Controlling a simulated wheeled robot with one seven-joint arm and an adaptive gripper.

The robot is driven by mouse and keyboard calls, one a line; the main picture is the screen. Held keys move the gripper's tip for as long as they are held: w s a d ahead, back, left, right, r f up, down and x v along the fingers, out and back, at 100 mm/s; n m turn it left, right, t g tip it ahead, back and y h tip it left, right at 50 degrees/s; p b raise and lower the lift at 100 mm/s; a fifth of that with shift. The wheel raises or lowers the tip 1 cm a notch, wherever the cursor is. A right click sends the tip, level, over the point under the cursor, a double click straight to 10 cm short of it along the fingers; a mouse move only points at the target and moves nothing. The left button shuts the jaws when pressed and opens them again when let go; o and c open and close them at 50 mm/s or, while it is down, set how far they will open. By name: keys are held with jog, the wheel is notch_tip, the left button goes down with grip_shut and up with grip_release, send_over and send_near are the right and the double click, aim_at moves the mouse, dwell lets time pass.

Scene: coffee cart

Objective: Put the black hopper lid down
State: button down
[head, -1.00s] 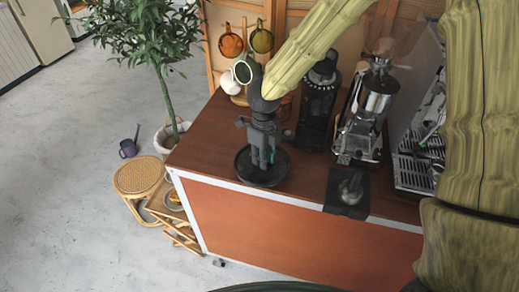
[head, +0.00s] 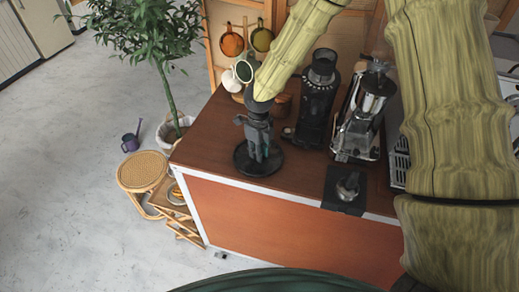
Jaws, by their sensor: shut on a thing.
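The black hopper lid (head: 243,168) is a round dark disc at the left part of the brown countertop, near its front edge. My gripper (head: 259,153) points down and is shut on the middle of the lid from above. The lid looks level, resting on the wood or very close above it; I cannot tell which. The fingertips are partly lost against the dark lid.
A dark mat (head: 335,203) with a metal tool lies at the front edge. Mugs and cups are behind. Bare wood (head: 205,150) lies left of the lid.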

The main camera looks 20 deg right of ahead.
jog(key=shift+f, duration=0.15)
jog(key=c, duration=1.3)
grip_release()
notch_tip(320, 180, up, 12)
jog(key=b, duration=0.2)
jog(key=shift+b, duration=0.35)
jog(key=shift+r, duration=0.25)
